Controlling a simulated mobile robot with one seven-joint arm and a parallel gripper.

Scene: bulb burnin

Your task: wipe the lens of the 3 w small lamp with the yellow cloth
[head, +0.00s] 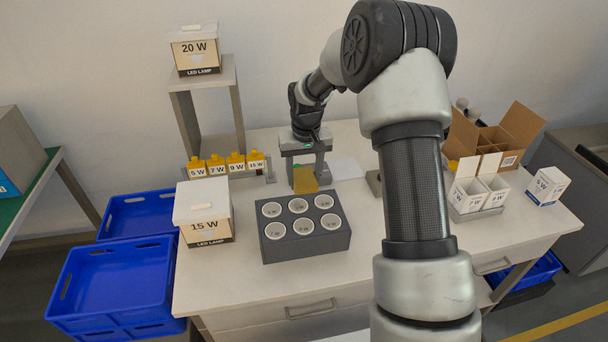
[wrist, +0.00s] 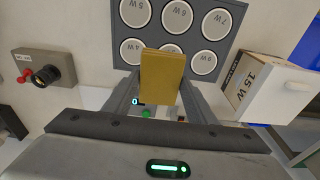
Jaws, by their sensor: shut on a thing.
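The yellow cloth (head: 305,181) is a flat folded pad held in my gripper (head: 305,172), which is shut on it just behind the dark grey lamp block (head: 307,246). In the wrist view the cloth (wrist: 162,76) hangs between the fingers and covers part of the block's nearest row. The block (wrist: 234,50) holds several round white lamps in two rows, lenses facing up. Readable marks in the wrist view include the 6 W lamp (wrist: 175,15) and 7 W lamp (wrist: 217,22). I cannot make out which is the 3 W lamp; one lamp is partly hidden by the cloth.
A 15 W carton (head: 204,213) stands left of the block. Yellow lamp boxes (head: 227,164) line up behind it, and a 20 W carton (head: 195,50) tops a grey stand. White boxes (head: 478,190) and an open cardboard box (head: 505,132) stand right. A knobbed grey box (wrist: 45,70) shows in the wrist view.

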